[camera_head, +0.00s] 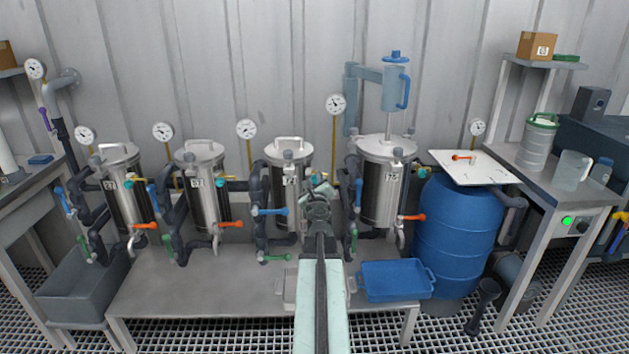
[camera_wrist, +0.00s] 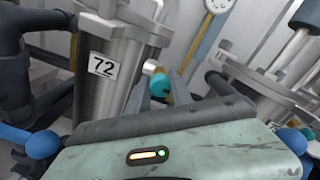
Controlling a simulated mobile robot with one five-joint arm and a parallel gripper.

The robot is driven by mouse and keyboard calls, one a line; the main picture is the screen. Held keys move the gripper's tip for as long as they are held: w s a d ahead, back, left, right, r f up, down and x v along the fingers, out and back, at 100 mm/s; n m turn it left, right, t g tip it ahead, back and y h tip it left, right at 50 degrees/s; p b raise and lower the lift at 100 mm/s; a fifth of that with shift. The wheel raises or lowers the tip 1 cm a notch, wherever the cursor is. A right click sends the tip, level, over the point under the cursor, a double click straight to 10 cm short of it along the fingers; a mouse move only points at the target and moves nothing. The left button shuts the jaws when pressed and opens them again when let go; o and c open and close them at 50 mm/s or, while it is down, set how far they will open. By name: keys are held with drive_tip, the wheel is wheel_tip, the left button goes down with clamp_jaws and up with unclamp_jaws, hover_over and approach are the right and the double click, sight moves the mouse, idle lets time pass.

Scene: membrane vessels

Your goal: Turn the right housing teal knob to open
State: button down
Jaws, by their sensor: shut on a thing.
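My gripper (camera_head: 321,192) reaches up to the right side of the third steel housing from the left (camera_head: 289,185). In the wrist view this housing (camera_wrist: 110,60) carries the label 72. A round teal knob (camera_wrist: 131,92) stands at its right, and my fingers (camera_wrist: 163,88) are shut on it; the near finger parts hide some of the grip. How far the held knob is turned cannot be told.
Dark pipes with blue (camera_head: 270,211), orange (camera_head: 413,217) and green (camera_head: 276,257) handles crowd the housings. A blue tray (camera_head: 396,281) lies on the bench beside a blue barrel (camera_head: 457,235). A gauge (camera_head: 336,104) stands on a thin post behind.

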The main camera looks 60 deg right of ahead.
drive_tip(key=shift+a, duration=0.1)
drive_tip(key=n, duration=1.1)
drive_tip(key=shift+w+f+n, duration=0.1)
drive_tip(key=shift+n, duration=0.2)
drive_tip(key=n, duration=1.2)
idle(0.4)
drive_tip(key=c, duration=1.1)
unclamp_jaws()
